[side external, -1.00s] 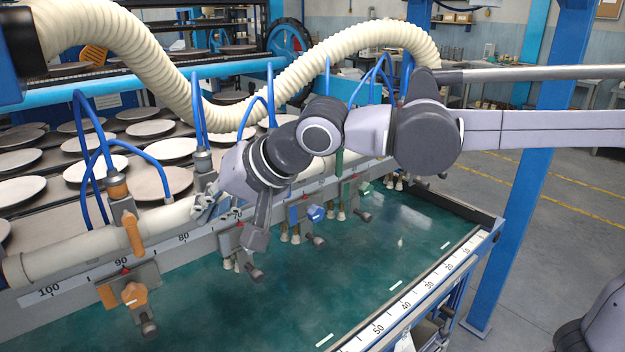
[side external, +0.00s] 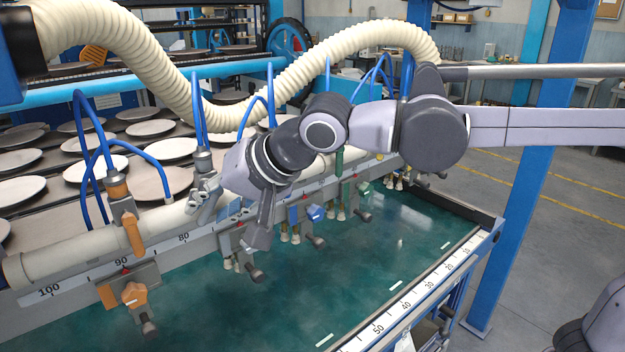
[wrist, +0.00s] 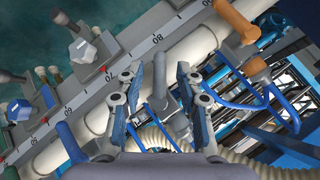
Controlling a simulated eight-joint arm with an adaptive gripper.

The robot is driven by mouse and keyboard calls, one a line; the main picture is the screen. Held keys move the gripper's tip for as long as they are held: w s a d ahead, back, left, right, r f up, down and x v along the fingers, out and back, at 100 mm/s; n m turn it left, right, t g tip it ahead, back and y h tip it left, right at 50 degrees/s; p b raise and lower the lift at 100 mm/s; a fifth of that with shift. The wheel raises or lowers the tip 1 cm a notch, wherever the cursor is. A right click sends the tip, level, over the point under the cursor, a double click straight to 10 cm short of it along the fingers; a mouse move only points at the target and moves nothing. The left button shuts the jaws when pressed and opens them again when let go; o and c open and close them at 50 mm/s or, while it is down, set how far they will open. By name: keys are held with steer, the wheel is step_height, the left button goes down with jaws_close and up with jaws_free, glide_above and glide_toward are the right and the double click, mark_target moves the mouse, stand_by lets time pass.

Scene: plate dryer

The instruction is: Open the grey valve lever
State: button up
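The grey valve lever (wrist: 159,78) shows in the wrist view as a rounded grey handle on the pale pipe. It stands between the two fingers of my gripper (wrist: 153,84), which are apart, with visible gaps beside the lever. In the side external view, the grey valve body (side external: 203,160) with blue hoses sits above the pipe. My gripper (side external: 206,198) is just below it, at the pipe, and the fingers largely hide the lever there. I cannot tell whether a finger touches the lever.
An orange valve lever (side external: 134,236) hangs to the left. Blue hoses (wrist: 255,105) arch close to my fingers. The green bed (side external: 330,270) is clear.

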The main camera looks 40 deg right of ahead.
steer(key=v, duration=1.1)
steer(key=shift+s+d+r, duration=0.1)
steer(key=shift+r, duration=0.05)
steer(key=s+f+t, duration=0.3)
steer(key=f+t, duration=0.5)
steer(key=f, duration=0.1)
steer(key=shift+n, duration=0.4)
steer(key=x, duration=0.7)
steer(key=a+x, duration=0.1)
steer(key=x, duration=0.2)
steer(key=shift+w+a+r, duration=0.15)
steer(key=shift+w+r, duration=0.05)
steer(key=shift+r, duration=0.1)
steer(key=shift+c, duration=0.3)
jaws_close()
